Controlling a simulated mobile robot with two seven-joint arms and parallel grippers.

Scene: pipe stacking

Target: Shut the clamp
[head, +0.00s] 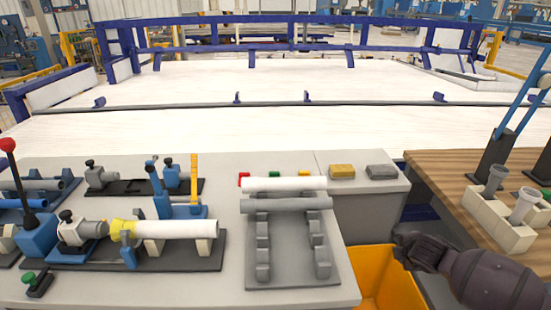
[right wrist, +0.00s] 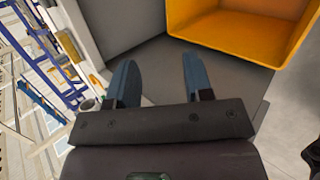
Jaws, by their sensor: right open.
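A blue clamp (head: 181,209) stands on a dark fixture plate (head: 215,255) at the left of the grey bench. A yellow bar (head: 194,173) stands upright at its back, and a blue lever (head: 155,176) rises beside it. A white pipe (head: 190,230) with a yellow collar lies in the fixture, against a grey and black fitting (head: 80,232). My right gripper (head: 405,243) is right of the bench, by the orange bin, far from the clamp. In the right wrist view its blue fingers (right wrist: 158,75) are apart and empty. My left gripper is out of view.
A red-knobbed lever (head: 8,146) stands at the far left. A grey rack (head: 292,275) bears a white pipe (head: 284,184) and a grey pipe (head: 287,204). An orange bin (head: 395,292) also shows in the right wrist view (right wrist: 240,28). A wooden table (head: 440,177) stands right.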

